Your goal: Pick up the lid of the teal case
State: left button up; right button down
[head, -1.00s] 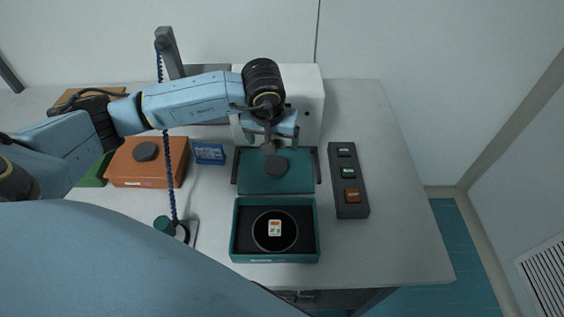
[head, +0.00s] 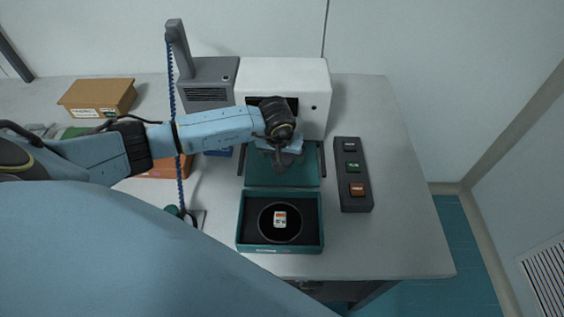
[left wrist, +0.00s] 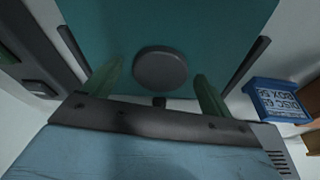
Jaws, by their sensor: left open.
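The teal lid (head: 300,178) lies flat behind the open teal case (head: 282,250), between two dark side rails. In the left wrist view the lid (left wrist: 190,22) fills the upper middle, with a round dark grey knob (left wrist: 160,68) on top. My left gripper (head: 286,166) is over the lid and hides the knob in the head view. Its green fingers (left wrist: 159,72) are open, one on each side of the knob in the wrist view. I cannot tell whether they are level with it or above it. The case holds a small white and orange item (head: 280,219). My right gripper is not in view.
A dark button panel (head: 353,175) stands to the right of the lid. A white machine (head: 310,80) is close behind. A blue disc box (left wrist: 284,103) and an orange case (head: 165,170) are to the left. A post with a blue chain (head: 181,120) stands left.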

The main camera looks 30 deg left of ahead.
pick_arm(q)
jog(key=c, duration=1.2)
